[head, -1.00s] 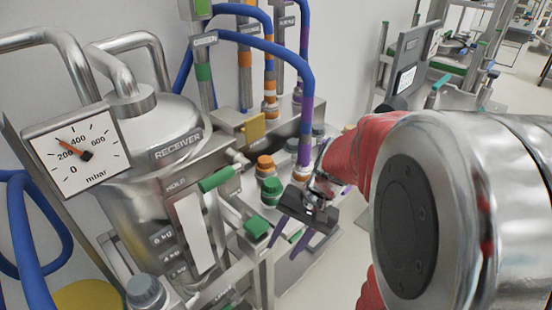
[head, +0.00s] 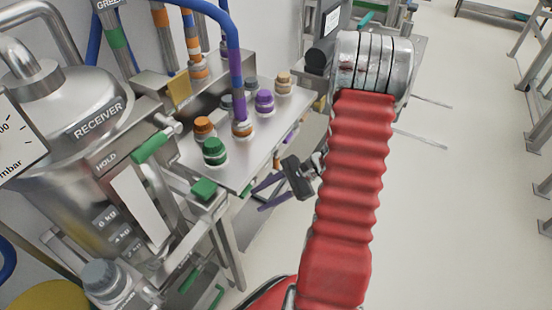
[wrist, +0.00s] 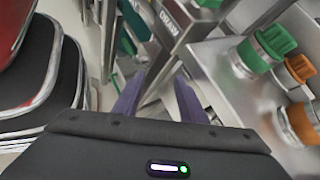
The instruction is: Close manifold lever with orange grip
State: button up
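The manifold is a metal plate (head: 235,172) with several coloured caps on it, right of the receiver vessel. An orange cap (head: 203,128) and a green cap (head: 214,150) stand at its near left; in the wrist view the orange cap (wrist: 300,67) and green cap (wrist: 275,41) are at the right. A tiny orange part (head: 277,162) shows at the plate's right edge; I cannot tell whether it is the lever's grip. My gripper (head: 256,197) has purple fingers, spread and empty, beside and apart from the plate. In the wrist view the fingers (wrist: 158,85) have a clear gap.
The receiver vessel (head: 80,110) with a green-handled HOLD lever (head: 150,147) stands at the left. Blue hoses run down to the manifold. A green-gripped handle (head: 204,189) projects near the plate's left corner.

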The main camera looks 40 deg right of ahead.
jog(key=w+d+f+m+t+h, duration=0.1)
jog(key=w+d+f+m+t, duration=0.1)
jog(key=d+m+t, duration=0.25)
jog(key=w+d+f+m+t+h, duration=0.1)
jog(key=w+d+f+m+t, duration=0.15)
jog(key=d, duration=0.35)
jog(key=m+t+h, duration=0.5)
jog(key=m+h, duration=0.1)
jog(key=m, duration=0.2)
send_near(276, 158)
jog(key=s+d+f, duration=0.2)
jog(key=s, duration=0.1)
jog(key=shift+w+a+r, duration=0.1)
jog(key=shift+a+r, duration=0.1)
jog(key=shift+a, duration=0.05)
jog(key=shift+w, duration=0.1)
jog(key=w, duration=0.4)
jog(key=w+a, duration=0.1)
jog(key=w, duration=0.4)
jog(key=w+a, duration=0.1)
jog(key=w, duration=0.3)
jog(key=shift+w, duration=0.25)
jog(key=shift+c, duration=0.5)
grip_shut()
